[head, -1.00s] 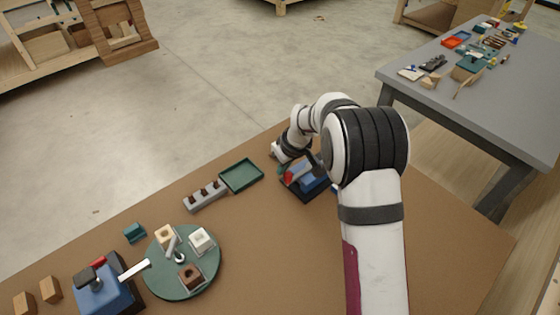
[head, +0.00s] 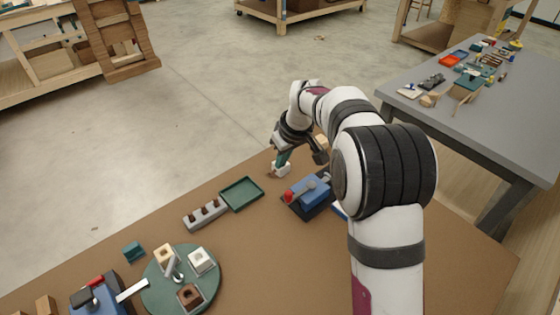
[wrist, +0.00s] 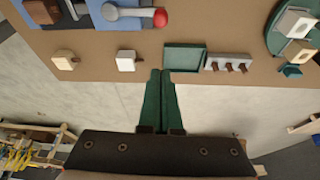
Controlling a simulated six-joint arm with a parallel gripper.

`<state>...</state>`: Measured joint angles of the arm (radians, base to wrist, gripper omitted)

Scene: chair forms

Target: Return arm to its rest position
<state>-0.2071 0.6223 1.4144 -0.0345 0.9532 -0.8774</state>
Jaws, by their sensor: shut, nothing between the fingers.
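My gripper (head: 281,163) is at the far edge of the brown table in the head view, beside the blue fixture. Its green fingers are pressed together and empty, as the wrist view (wrist: 160,74) also shows. In the head view a white block (head: 281,171) shows right by the fingertips; in the wrist view the white block (wrist: 126,61) lies left of the fingers, apart from them. The blue fixture (head: 312,194) with a red-knobbed lever stands nearer me, partly beside my arm.
A green tray (head: 242,194) and a grey holder with brown pegs (head: 206,214) lie left of the blue fixture. A green turntable (head: 210,290) carries several blocks. Another blue fixture (head: 95,298) is at lower left. A grey table (head: 500,115) stands at right. The brown table's front middle is clear.

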